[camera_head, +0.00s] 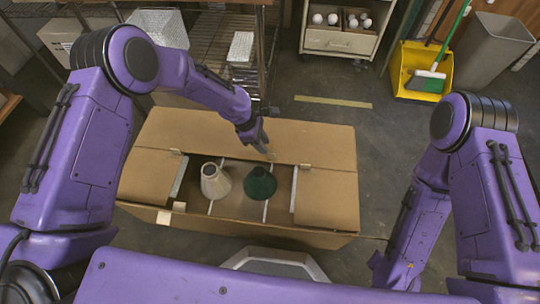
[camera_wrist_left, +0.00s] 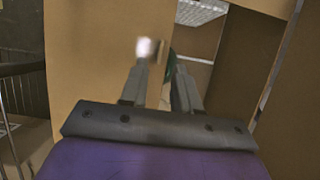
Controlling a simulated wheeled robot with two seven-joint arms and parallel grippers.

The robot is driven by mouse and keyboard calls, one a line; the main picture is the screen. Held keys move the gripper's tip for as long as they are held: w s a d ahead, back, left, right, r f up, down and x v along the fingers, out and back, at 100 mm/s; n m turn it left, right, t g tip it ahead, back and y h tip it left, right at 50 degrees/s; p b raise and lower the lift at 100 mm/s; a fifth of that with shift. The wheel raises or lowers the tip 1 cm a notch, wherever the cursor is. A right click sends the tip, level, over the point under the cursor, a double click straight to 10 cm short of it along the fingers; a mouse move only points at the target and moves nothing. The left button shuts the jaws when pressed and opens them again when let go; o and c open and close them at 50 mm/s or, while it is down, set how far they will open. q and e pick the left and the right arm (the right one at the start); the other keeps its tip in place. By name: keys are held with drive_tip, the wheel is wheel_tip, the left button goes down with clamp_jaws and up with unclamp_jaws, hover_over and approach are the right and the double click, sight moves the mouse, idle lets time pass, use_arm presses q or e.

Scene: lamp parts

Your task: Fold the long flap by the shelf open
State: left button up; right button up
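An open-topped cardboard box (camera_head: 240,236) stands on the floor. Its long flap by the shelf (camera_head: 300,140) lies over the back part of the opening, and its free edge faces me. My left gripper (camera_head: 262,147) is at that edge, near the middle. In the left wrist view my left gripper (camera_wrist_left: 160,60) has a gap between its fingers, with the flap (camera_wrist_left: 90,60) to the left and the box's inside to the right. I cannot tell whether the fingers touch the flap. My right gripper is out of view.
Inside the box stand a cream lampshade (camera_head: 215,181) and a green lampshade (camera_head: 260,184) between dividers. Short flaps cover the left (camera_head: 150,177) and right (camera_head: 328,199) ends. A wire shelf (camera_head: 212,40) stands close behind. Floor right of the box is clear.

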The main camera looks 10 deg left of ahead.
use_arm(q)
drive_tip(key=b+x, duration=0.1)
drive_tip(key=x, duration=0.5)
clamp_jaws()
idle(1.2)
